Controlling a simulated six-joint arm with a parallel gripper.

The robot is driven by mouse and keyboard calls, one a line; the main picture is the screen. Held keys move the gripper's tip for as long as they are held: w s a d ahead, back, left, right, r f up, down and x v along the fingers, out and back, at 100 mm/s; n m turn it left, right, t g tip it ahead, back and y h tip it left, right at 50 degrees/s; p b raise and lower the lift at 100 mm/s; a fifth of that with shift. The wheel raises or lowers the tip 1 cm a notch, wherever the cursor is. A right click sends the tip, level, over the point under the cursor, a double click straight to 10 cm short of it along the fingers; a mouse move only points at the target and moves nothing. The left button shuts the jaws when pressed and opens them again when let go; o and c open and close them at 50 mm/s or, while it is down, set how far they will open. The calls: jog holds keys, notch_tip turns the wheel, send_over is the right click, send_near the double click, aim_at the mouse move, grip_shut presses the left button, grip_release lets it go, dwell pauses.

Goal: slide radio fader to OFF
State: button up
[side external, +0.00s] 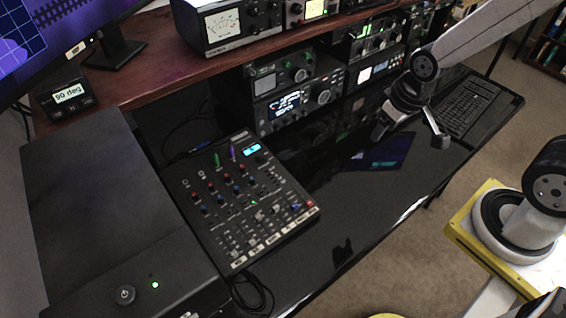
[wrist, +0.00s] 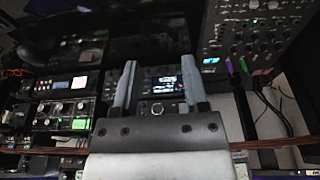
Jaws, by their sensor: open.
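The mixer (side external: 218,207), a black panel with rows of coloured knobs and a small blue display, lies on the glossy black desk, left of centre. Small grey caps (side external: 259,216) sit near its front edge above pale labels; the labels are too small to read, so I cannot tell which control is the radio fader or its setting. The mixer also shows at the upper right of the wrist view (wrist: 258,30). My gripper (side external: 411,132) is open and empty over the right part of the desk, well apart from the mixer. Its two fingers also show in the wrist view (wrist: 159,70).
Stacked radios (side external: 296,105) stand along the back under a red-brown shelf (side external: 160,70). A keyboard (side external: 470,108) lies at the right end. A large black box (side external: 105,190) stands left of the mixer, with cables (side external: 250,295) near its front. The desk (side external: 350,200) between mixer and gripper is mostly clear.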

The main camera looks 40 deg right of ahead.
jog(key=g, duration=0.3)
send_over(258, 216)
notch_tip(258, 216, down, 13)
jog(key=shift+f, duration=0.2)
jog(key=shift+f, duration=0.2)
jog(key=shift+f, duration=3.75)
